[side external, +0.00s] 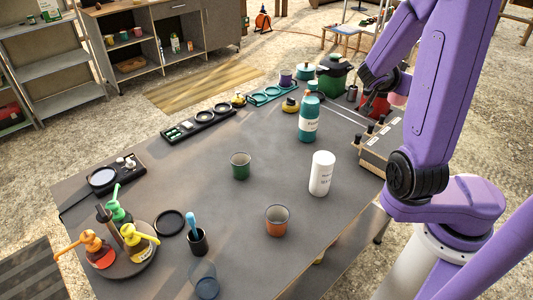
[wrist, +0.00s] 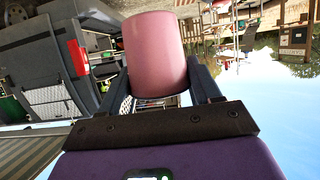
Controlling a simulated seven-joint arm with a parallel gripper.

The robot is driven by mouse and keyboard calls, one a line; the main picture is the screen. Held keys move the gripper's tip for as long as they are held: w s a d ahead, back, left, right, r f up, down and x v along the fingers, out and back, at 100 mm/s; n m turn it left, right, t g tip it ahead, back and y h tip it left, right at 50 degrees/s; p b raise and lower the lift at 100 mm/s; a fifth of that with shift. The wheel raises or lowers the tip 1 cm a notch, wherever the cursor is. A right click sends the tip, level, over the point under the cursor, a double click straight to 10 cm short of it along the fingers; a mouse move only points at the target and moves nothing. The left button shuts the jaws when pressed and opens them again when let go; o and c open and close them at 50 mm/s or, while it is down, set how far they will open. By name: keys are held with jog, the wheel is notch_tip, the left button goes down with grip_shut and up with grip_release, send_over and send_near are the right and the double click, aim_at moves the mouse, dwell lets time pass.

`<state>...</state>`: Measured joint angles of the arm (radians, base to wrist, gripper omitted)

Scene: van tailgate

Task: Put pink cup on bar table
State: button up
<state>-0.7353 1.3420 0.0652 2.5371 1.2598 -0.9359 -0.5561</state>
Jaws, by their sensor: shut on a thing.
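The pink cup (wrist: 155,55) fills the upper middle of the wrist view, clasped between the two dark fingers of my gripper (wrist: 162,84). In the side view a bit of the pink cup (side external: 398,99) shows beside my gripper (side external: 383,96), which is at the upper right, past the far right end of a large dark grey table (side external: 270,165). This table may be the bar table; no other table is clearly one. The cup is in the air, and its opening is not visible to me.
On the dark table stand a green cup (side external: 240,166), an orange cup (side external: 277,221), a white bottle (side external: 321,174) and a teal bottle (side external: 308,120). A round tray (side external: 130,262) holds pump bottles at the front left. The table's middle left is clear.

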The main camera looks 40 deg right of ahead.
jog(key=w+a+r+n+t+y, duration=0.25)
jog(key=w+n+t, duration=0.35)
jog(key=w, duration=0.6)
jog(key=w+a+r+n+t+y, duration=0.25)
jog(key=w+n+t, duration=0.25)
jog(key=w, duration=0.7)
jog(key=w+a+f+n+t+y, duration=0.2)
jog(key=w+a+n+t+y, duration=0.1)
jog(key=w+a+n+y, duration=0.65)
jog(key=s+a+f+n+g+y, duration=0.15)
jog(key=a+f+y, duration=0.25)
jog(key=a, duration=0.5)
jog(key=shift+n+y, duration=0.25)
jog(key=shift+n, duration=0.15)
jog(key=shift+w+d+f, duration=0.1)
jog(key=shift+d+f, duration=0.05)
jog(key=shift+f, duration=5.45)
jog(key=shift+w+d+f, duration=0.1)
jog(key=shift+f, duration=5.45)
jog(key=shift+f, duration=0.1)
jog(key=o, duration=1.1)
jog(key=shift+c, duration=0.2)
